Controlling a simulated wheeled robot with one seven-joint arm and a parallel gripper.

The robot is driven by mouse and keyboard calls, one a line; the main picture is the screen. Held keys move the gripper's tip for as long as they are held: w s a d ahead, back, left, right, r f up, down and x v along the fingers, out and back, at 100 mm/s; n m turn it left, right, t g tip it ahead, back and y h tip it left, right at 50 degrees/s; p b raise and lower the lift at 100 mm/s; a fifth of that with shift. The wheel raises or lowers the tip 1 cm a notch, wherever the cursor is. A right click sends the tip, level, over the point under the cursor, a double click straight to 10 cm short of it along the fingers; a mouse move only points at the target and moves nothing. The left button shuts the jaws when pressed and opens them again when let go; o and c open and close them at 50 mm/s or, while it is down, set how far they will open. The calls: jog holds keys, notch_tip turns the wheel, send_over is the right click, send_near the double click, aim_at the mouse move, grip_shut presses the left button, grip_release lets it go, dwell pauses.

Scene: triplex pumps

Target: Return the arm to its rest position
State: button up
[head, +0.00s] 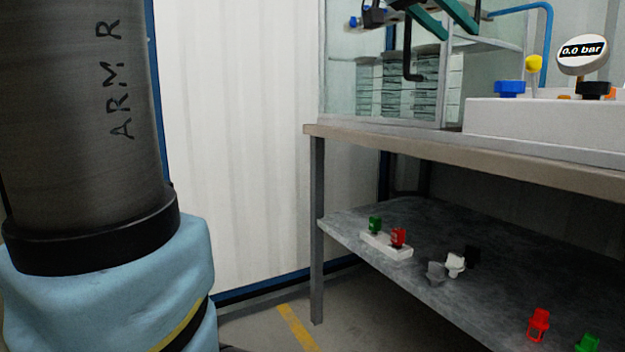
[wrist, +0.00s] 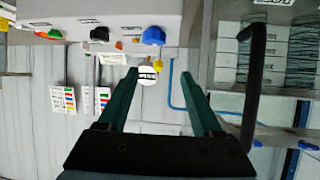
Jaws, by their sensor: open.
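My gripper (head: 461,35) is at the top of the head view, partly cut off, in front of the glass-sided enclosure above the bench. Its two teal fingers are apart, with nothing between them. In the wrist view my gripper (wrist: 159,73) also shows open and empty. The round gauge (wrist: 148,76) appears between the fingertips there, but farther away. In the head view the gauge (head: 582,54) reads 0.0 bar. My arm's large dark link (head: 75,110) with a blue cover fills the left side. Most of the arm between it and the gripper is out of view.
The bench top (head: 400,139) lies below my gripper. A white housing (head: 545,118) with a blue knob (head: 510,88) and a yellow knob (head: 534,63) stands at right. The lower shelf (head: 345,222) bears small red, green, white and black parts. Floor shows left of the bench leg.

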jog(key=w+a+f+n+y, duration=0.25)
jog(key=a+f, duration=0.25)
jog(key=f, duration=0.4)
jog(key=w+a+f+n+y, duration=0.1)
jog(key=a+f+n+y, duration=0.2)
jog(key=f, duration=0.6)
jog(key=w+a+f+n+y, duration=0.1)
jog(key=w+a+f+n, duration=0.1)
jog(key=a+f, duration=0.5)
jog(key=s+a+f+n+g+y, duration=0.1)
jog(key=s+a+f+n+y, duration=0.15)
jog(key=s+a+f, duration=0.55)
jog(key=s+a+f+n+g+y, duration=0.25)
jog(key=a+f, duration=0.35)
jog(key=f, duration=0.7)
notch_tip(320, 180, up, 34)
jog(key=s+a+p, duration=0.1)
jog(key=p, duration=3.3)
jog(key=shift+t, duration=0.35)
jog(key=shift+f+n, duration=0.1)
jog(key=shift+n, duration=0.15)
